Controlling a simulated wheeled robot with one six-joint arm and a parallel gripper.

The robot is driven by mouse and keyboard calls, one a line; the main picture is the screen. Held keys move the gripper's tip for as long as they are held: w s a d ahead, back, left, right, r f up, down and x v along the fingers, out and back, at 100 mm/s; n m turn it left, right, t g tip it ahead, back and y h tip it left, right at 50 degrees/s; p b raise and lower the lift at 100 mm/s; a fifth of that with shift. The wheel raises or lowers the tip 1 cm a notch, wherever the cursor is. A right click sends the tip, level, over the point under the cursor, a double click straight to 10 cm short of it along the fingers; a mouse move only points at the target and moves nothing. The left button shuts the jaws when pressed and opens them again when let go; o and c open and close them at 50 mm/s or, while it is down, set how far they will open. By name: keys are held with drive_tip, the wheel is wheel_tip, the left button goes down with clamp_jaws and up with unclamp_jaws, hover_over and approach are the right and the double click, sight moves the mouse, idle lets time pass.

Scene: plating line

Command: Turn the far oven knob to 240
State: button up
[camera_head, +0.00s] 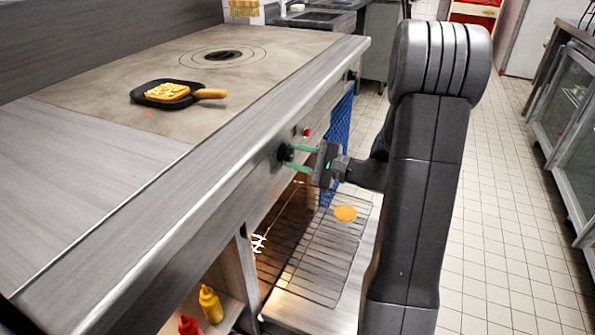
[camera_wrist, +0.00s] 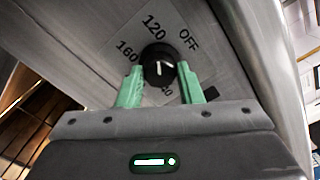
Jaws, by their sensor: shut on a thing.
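A black oven knob (camera_wrist: 158,60) sits on the steel front panel, with a dial plate around it. In the wrist view I read OFF, 120 and 160, and a partly hidden number ending in 40 below. A short white mark shows on the knob's face; I cannot tell exactly which number it points to. My gripper (camera_wrist: 158,72) has its green fingers on either side of the knob, shut on it. In the head view my gripper (camera_head: 290,158) reaches the same knob (camera_head: 283,153) from the right, and another dark knob (camera_head: 351,75) is farther along the panel.
A small red light (camera_head: 307,132) is beside the held knob. Below, a wire rack (camera_head: 318,262) bears an orange round item (camera_head: 345,213). A black pan (camera_head: 150,97) with food is on the cooktop. The tiled floor (camera_head: 500,230) at right is clear.

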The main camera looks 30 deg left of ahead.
drive_tip(key=n+b, duration=0.2)
drive_tip(key=b, duration=0.1)
drive_tip(key=f+n+b, duration=0.1)
drive_tip(key=n+b, duration=0.1)
drive_tip(key=b, duration=0.1)
drive_tip(key=shift+n+b, duration=0.3)
drive_tip(key=shift+b, duration=0.05)
drive_tip(key=n+b, duration=0.3)
drive_tip(key=b, duration=0.2)
drive_tip(key=shift+r+n, duration=0.15)
drive_tip(key=shift+n, duration=0.25)
drive_tip(key=n, duration=0.1)
drive_tip(key=n+b, duration=0.1)
drive_tip(key=n, duration=0.1)
drive_tip(key=shift+r+n, duration=0.25)
drive_tip(key=shift+n, duration=0.05)
drive_tip(key=n, duration=1.9)
drive_tip(key=shift+n, duration=2.9)
